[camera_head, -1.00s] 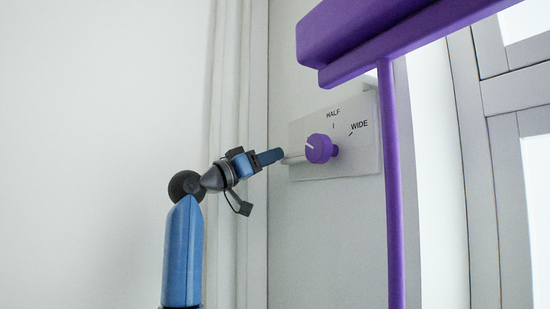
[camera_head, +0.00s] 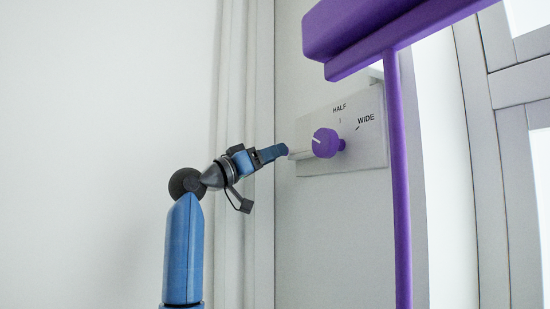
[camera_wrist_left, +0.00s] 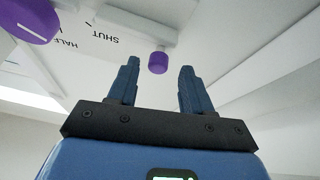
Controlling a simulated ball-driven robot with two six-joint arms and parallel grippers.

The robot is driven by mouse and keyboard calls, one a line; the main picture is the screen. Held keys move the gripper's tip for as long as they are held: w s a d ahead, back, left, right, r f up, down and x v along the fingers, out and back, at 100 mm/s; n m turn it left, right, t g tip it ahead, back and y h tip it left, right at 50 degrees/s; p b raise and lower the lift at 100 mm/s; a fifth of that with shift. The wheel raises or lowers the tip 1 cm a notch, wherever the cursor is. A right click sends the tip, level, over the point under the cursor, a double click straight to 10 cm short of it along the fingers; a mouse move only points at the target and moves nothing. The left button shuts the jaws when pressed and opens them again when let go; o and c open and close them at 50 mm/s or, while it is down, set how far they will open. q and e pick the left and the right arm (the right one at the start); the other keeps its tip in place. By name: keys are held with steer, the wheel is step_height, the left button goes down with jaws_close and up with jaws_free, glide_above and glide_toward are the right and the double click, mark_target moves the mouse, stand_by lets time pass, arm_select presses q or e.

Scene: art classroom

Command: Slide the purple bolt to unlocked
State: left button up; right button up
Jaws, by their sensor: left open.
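A small purple knob (camera_wrist_left: 158,62) shows in the left wrist view on a pale bar; it looks like the bolt's handle. It appears between my left gripper's fingertips (camera_wrist_left: 160,66), with gaps on both sides. My left gripper is open and holds nothing. In the head view the left gripper (camera_head: 284,150) is at the left edge of a pale panel, beside a whitish bar (camera_head: 300,155). The small knob cannot be made out there. No locked or unlocked marking is readable.
A larger purple dial (camera_head: 325,143) with a white pointer line is on the panel (camera_head: 365,155), marked HALF and WIDE; SHUT reads upside down in the wrist view. A purple beam (camera_head: 390,30) and post (camera_head: 400,200) stand to the right. White wall lies left.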

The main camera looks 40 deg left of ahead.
arm_select(q)
steer(key=b+v, duration=0.4)
steer(key=v, duration=0.5)
steer(key=shift+s+a, duration=0.15)
steer(key=shift+a, duration=0.1)
steer(key=shift+f, duration=0.15)
